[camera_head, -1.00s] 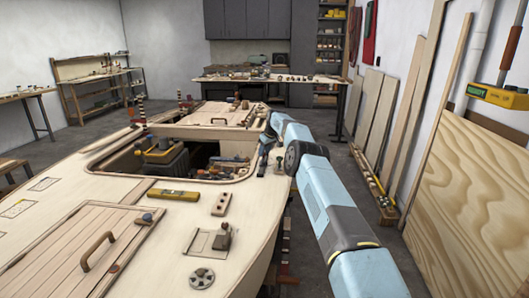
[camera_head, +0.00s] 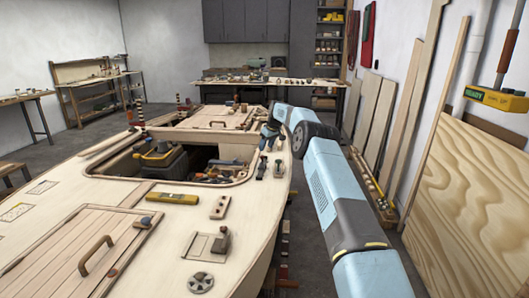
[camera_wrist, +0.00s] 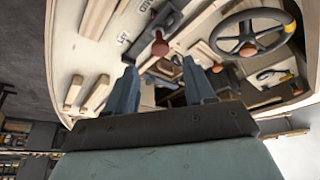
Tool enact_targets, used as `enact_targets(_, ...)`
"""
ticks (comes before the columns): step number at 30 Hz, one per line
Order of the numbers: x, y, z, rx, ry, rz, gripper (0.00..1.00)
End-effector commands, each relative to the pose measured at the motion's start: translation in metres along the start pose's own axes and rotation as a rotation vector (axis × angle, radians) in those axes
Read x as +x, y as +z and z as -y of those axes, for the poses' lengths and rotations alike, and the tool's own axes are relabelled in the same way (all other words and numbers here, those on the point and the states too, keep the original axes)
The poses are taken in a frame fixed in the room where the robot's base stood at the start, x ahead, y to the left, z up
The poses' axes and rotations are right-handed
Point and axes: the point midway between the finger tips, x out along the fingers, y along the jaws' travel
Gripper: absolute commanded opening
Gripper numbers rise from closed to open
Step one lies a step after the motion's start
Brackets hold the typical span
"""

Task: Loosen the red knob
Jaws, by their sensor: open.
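The red knob (camera_wrist: 160,46) shows in the wrist view on a dark lever-like fitting on the pale plywood deck. It lies beyond my fingertips, roughly between them in the picture and a little toward the upper side, with a visible gap. My gripper (camera_wrist: 161,68) is open and empty, its two blue-grey fingers wide apart. In the head view my gripper (camera_head: 270,134) is over the hull's right side, near the far end of the cockpit opening. I cannot make out the red knob in the head view.
A steering wheel (camera_wrist: 249,36) and an orange knob (camera_wrist: 217,69) are near the red knob in the wrist view. Wooden strips (camera_wrist: 88,93) lie on the deck to the left. In the head view, a yellow level (camera_head: 172,198) and a hatch handle (camera_head: 96,254) are on the near deck.

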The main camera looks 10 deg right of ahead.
Motion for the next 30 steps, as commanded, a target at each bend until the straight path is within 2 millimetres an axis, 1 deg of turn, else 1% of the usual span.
enact_targets(1,-0.011,-0.001,0.0,0.0,0.001,-0.001,0.54)
enact_targets(6,-0.042,-0.001,0.0,0.0,0.002,-0.002,0.54)
enact_targets(12,-0.066,0.0,-0.001,0.0,0.001,0.0,0.54)
enact_targets(18,-0.075,0.0,0.0,0.0,0.0,0.001,0.54)
enact_targets(27,-0.075,0.0,0.0,0.002,0.001,0.001,0.54)
enact_targets(30,-0.075,-0.002,0.004,0.036,0.016,0.005,0.54)
